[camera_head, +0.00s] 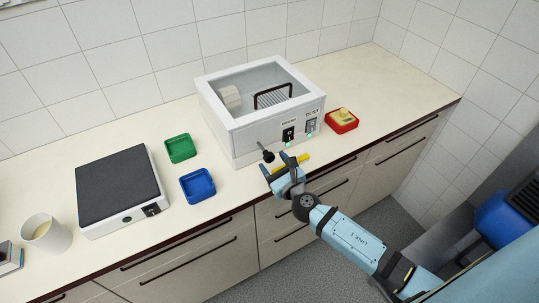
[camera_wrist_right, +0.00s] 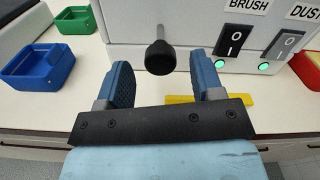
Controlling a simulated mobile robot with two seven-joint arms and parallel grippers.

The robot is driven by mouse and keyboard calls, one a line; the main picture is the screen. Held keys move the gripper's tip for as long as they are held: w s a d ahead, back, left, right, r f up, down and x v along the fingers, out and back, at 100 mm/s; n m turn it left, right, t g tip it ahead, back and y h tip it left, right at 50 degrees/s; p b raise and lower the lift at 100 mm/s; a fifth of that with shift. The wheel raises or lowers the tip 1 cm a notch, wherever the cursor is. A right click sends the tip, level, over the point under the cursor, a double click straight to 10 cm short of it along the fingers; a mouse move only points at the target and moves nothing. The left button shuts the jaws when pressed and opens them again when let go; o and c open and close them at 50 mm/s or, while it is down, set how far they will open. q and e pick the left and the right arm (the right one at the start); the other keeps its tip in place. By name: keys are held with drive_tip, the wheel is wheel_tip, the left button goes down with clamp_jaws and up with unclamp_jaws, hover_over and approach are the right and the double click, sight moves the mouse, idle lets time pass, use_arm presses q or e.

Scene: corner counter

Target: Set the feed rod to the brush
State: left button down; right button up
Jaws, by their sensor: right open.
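In the right wrist view the knob (camera_wrist_right: 160,58) is in line with the gap between my fingers, just beyond the fingertips and not gripped. My right gripper (camera_head: 277,164) is open and empty in front of the machine; its blue fingers also show in the wrist view (camera_wrist_right: 163,80). To the right of the rod is a black switch (camera_wrist_right: 235,40) labelled BRUSH, with a lit green lamp below. My left gripper is out of view.
A DUST switch (camera_head: 310,127) is right of BRUSH. A yellow bar (camera_head: 303,159) lies on the counter by my gripper. A red tray (camera_head: 328,123) is to the right; green (camera_head: 180,161) and blue (camera_head: 199,200) trays, a dark-topped device (camera_head: 84,231) and a mug (camera_head: 62,235) are left.

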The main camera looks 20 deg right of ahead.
sight(265, 152)
drive_tip(key=shift+w+a, duration=0.1)
drive_tip(key=shift+w, duration=1.35)
drive_tip(key=shift+c, duration=0.4)
clamp_jaws()
drive_tip(key=w, duration=0.4)
drive_tip(key=shift+w+a, duration=0.2)
drive_tip(key=shift+r, duration=0.15)
